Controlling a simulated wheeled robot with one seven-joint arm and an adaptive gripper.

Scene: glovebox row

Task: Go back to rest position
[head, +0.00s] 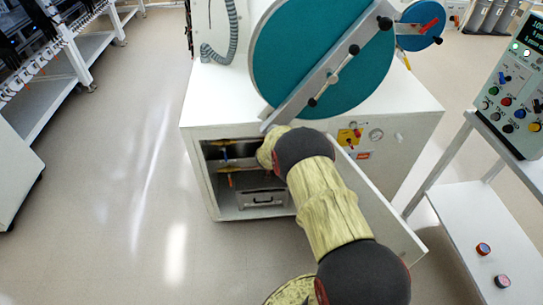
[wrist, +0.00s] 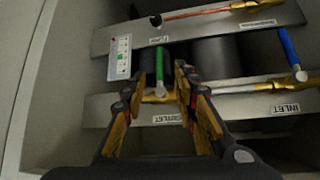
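My gripper (wrist: 160,78) shows in the wrist view with its two yellow-padded fingers apart and nothing held between them. A green valve handle (wrist: 160,62) appears in the gap, hanging down over the pipework beyond the fingertips; I cannot tell whether they touch it. A label reading OUTLET (wrist: 166,118) is on the lower grey panel between the fingers. A blue handle (wrist: 288,48) is to the right, above an INLET label (wrist: 285,107). In the head view my arm reaches into the open cabinet compartment (head: 226,207), and my gripper is hidden there.
The white cabinet (head: 205,105) has a teal round door (head: 290,60) on top. Its lower door (head: 388,205) stands open right of my arm. A control console (head: 515,90) and white shelf (head: 470,215) stand at the right. The floor (head: 120,200) at left is clear.

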